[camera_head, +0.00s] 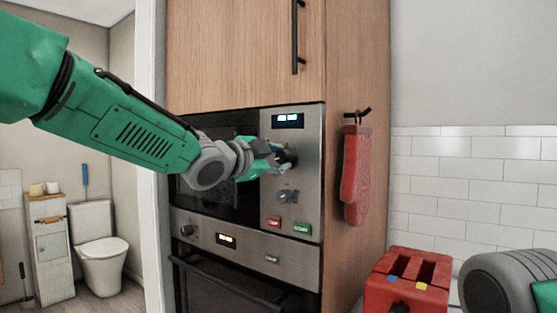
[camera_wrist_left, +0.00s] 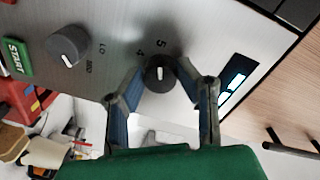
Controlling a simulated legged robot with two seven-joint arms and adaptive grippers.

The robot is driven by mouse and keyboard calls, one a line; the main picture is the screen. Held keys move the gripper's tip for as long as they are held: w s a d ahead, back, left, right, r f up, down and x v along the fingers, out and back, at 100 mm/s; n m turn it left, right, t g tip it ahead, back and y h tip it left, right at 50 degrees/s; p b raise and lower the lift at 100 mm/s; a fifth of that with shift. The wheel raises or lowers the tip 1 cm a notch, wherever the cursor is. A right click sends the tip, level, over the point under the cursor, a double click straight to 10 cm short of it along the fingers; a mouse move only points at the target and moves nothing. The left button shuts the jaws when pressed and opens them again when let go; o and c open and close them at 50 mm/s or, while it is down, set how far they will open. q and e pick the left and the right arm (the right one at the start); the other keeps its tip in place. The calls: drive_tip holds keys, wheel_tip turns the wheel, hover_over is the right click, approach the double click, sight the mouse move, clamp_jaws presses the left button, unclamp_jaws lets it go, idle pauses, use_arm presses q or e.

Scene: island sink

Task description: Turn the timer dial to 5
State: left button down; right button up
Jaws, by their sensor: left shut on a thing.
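The timer dial (camera_wrist_left: 159,74) is a round dark knob on the steel microwave panel (camera_head: 311,180). In the left wrist view the printed 5 (camera_wrist_left: 160,44) is straight above it and the 4 (camera_wrist_left: 140,52) is to the upper left. The dial's white mark stands about vertical, in line with the 5. My left gripper (camera_head: 288,159) is at the upper knob in the head view, partly hiding it. In the wrist view its blue-grey fingers (camera_wrist_left: 160,71) are shut on the dial from both sides. My right gripper is not in view.
A second knob (camera_head: 287,196) sits below, above the red button (camera_head: 274,222) and green START button (camera_head: 302,229). The display (camera_head: 288,120) is lit. An oven (camera_head: 245,247) is underneath. A red mitt (camera_head: 357,175) hangs at the right, above a red toaster (camera_head: 408,285).

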use_arm(q)
drive_tip(key=c, duration=1.3)
unclamp_jaws()
drive_tip(key=shift+f, duration=0.45)
drive_tip(key=shift+o, duration=0.5)
drive_tip(key=shift+w+r, duration=0.1)
drive_tip(key=shift+r, duration=0.1)
drive_tip(key=shift+s+a+r, duration=0.1)
drive_tip(key=shift+s+a, duration=0.05)
drive_tip(key=shift+s, duration=0.15)
drive_tip(key=v, duration=1.1)
drive_tip(key=shift+a, duration=0.1)
